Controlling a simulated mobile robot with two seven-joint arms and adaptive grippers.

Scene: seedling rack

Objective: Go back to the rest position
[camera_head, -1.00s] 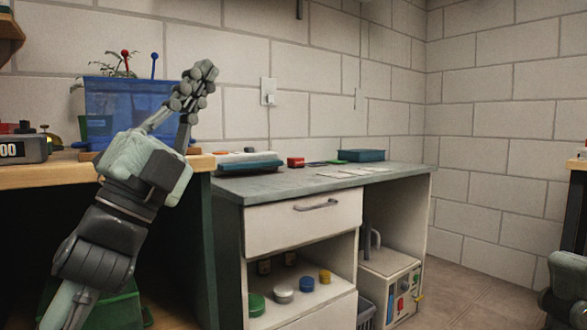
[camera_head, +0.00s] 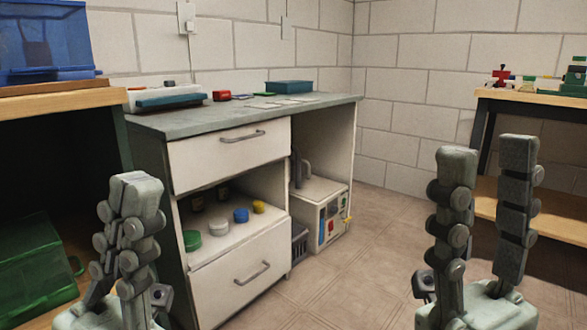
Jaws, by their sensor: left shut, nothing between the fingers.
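My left gripper (camera_head: 137,190) points up at the lower left of the head view, in front of the dark gap beside the white cabinet. Its fingers are together and nothing is between them. My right gripper (camera_head: 487,155) points up at the lower right, in front of the tiled floor and the right-hand bench. Its two fingers stand apart with an empty gap between them. Neither gripper touches anything in view.
A wooden bench (camera_head: 60,103) with a blue bin (camera_head: 45,38) stands left. Another bench (camera_head: 540,98) stands right. The tiled floor (camera_head: 335,270) between is clear.

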